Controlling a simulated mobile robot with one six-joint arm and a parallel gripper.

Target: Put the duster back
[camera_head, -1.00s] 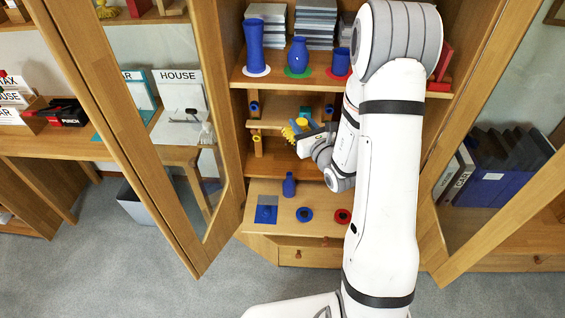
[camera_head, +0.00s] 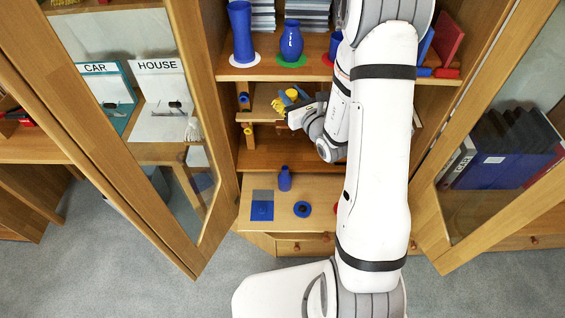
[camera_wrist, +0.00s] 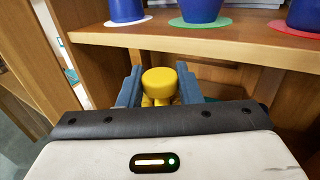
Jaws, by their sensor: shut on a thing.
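The duster is yellow, with a round knob and a fringed part; in the head view the duster (camera_head: 280,103) is in front of the small middle shelf of the cabinet. My gripper (camera_head: 293,98) is shut on it. In the wrist view the round yellow top of the duster (camera_wrist: 159,82) sits between the two blue-grey fingers of my gripper (camera_wrist: 158,88), just under the upper shelf. Its lower part is mostly hidden by my gripper body.
The upper shelf (camera_head: 265,75) bears a tall blue vase (camera_head: 241,32), another blue vase (camera_head: 291,42) and red books. A blue bottle (camera_head: 285,178) stands on the lower board (camera_head: 275,225). Glass doors stand open at left (camera_head: 130,110) and right (camera_head: 500,130).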

